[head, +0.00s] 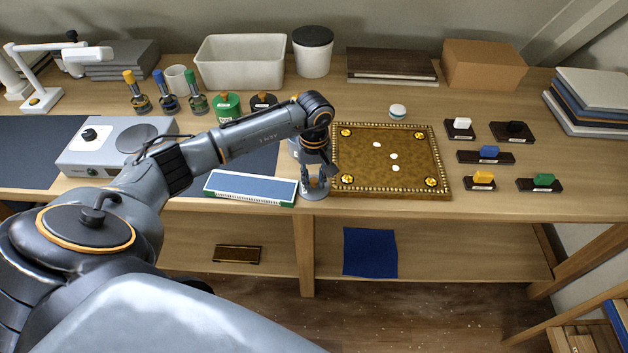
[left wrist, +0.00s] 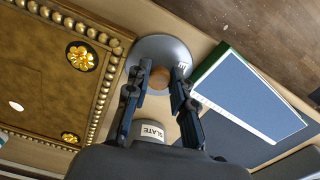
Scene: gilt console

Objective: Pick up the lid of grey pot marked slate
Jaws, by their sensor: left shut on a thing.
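The grey lid (left wrist: 160,45) is a round disc with a wooden knob (left wrist: 160,77) and a small label partly visible at its rim. My left gripper (left wrist: 163,88) is shut on the knob, with a finger on each side. In the head view, this gripper (head: 316,182) points down with the lid (head: 315,192) under it, near the table's front edge, between the gilt board and the blue panel. I cannot tell how high the lid is. The grey pot shows its label SLATE (left wrist: 151,132) in the left wrist view, mostly hidden by my gripper. My right gripper is out of view.
The gilt-edged board (head: 390,180) lies right of the lid, and a blue panel with white edge (head: 250,188) lies left. A green pot (head: 228,107) and a dark pot (head: 263,102) stand behind my arm. Blocks on dark stands, such as the yellow one (head: 483,177), are at right.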

